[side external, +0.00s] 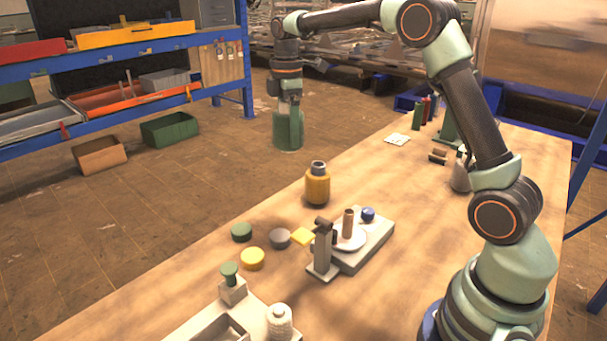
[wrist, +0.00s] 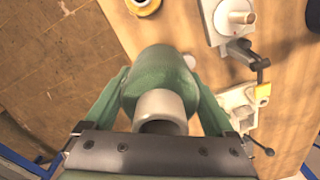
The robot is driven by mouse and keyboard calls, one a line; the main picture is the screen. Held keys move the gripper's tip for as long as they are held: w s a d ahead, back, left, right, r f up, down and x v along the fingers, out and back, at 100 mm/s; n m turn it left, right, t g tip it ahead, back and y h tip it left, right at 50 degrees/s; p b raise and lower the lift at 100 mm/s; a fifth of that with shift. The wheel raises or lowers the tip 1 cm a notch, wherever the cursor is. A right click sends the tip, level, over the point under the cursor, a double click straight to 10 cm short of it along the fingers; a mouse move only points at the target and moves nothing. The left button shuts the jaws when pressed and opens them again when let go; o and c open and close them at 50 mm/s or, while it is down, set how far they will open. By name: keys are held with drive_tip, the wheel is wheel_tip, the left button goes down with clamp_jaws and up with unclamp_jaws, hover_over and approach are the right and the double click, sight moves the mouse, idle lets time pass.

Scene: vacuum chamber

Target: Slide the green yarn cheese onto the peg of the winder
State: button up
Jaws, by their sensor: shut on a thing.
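My gripper (side external: 288,112) is shut on the green yarn cheese (side external: 288,137), held high. In the side view they appear against the floor, left of the table's far edge. In the wrist view the cheese (wrist: 152,72) sits between both fingers, its pale tube end (wrist: 160,104) towards the camera. The winder (side external: 372,247) stands on the table, well apart from the cheese. Its brown upright peg (side external: 348,223) rises bare from a white disc (side external: 350,243). The wrist view shows the peg (wrist: 241,17) at the upper right.
A post (side external: 323,255) with a yellow flag (side external: 303,236) stands close beside the peg. An orange yarn cheese (side external: 317,187), several small pucks (side external: 252,259) and a pale tray (side external: 195,328) occupy the table.

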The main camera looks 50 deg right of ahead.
idle(0.4)
drive_tip(key=n, duration=0.1)
hover_over(349, 212)
drive_tip(key=f, duration=0.2)
drive_tip(key=shift+d+r, duration=0.1)
drive_tip(key=shift+r, duration=0.15)
drive_tip(key=shift+f, duration=2.95)
drive_tip(key=shift+f, duration=2.45)
drive_tip(key=shift+f, duration=0.15)
